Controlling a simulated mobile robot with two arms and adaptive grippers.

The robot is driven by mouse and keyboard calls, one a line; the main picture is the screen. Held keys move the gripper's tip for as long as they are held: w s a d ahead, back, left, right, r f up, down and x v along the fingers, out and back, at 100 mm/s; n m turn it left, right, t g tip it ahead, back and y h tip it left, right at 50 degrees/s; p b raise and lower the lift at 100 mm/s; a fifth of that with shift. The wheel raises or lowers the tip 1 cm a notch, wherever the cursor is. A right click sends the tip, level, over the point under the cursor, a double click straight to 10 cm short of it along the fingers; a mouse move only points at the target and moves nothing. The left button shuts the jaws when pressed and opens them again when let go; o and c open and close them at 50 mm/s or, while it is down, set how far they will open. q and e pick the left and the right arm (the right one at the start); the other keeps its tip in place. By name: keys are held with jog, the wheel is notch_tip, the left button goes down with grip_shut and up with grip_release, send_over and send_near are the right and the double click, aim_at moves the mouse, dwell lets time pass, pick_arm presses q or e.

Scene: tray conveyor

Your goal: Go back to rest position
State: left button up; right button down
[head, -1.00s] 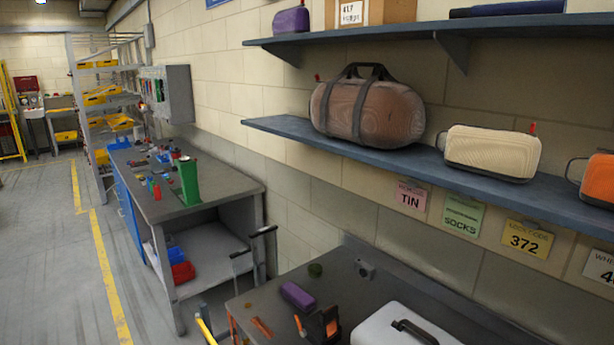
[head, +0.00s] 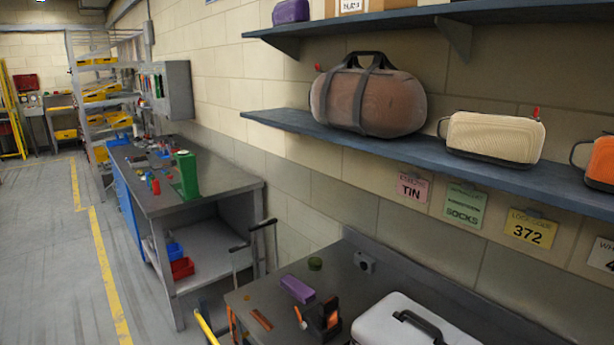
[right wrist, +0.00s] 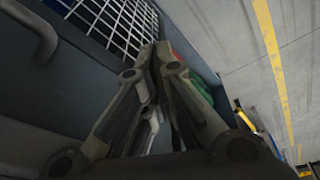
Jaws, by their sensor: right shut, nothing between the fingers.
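My right gripper (right wrist: 155,62) shows in the right wrist view with its fingers together and nothing between them. It hangs beside a dark blue-grey panel (right wrist: 95,90) with a pale wire grid (right wrist: 115,20), over the grey floor. Neither gripper shows in the head view, and my left gripper is in neither current view.
A near workbench (head: 262,292) bears a purple block (head: 297,288) and a white case (head: 385,322). A shelf (head: 290,124) above holds a brown bag (head: 340,108) and a cream case (head: 480,136). A farther bench (head: 215,185) stands behind. The floor (head: 45,260) at left is clear.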

jog(key=s+d+f+g+b, duration=0.1)
jog(key=s+f+b, duration=0.4)
jog(key=f, duration=1.4)
jog(key=s+d+f, duration=0.2)
jog(key=s+f, duration=0.9)
jog(key=s, duration=0.3)
jog(key=shift+d+g+b, duration=0.2)
jog(key=shift+g+b, duration=0.2)
jog(key=shift+b, duration=0.05)
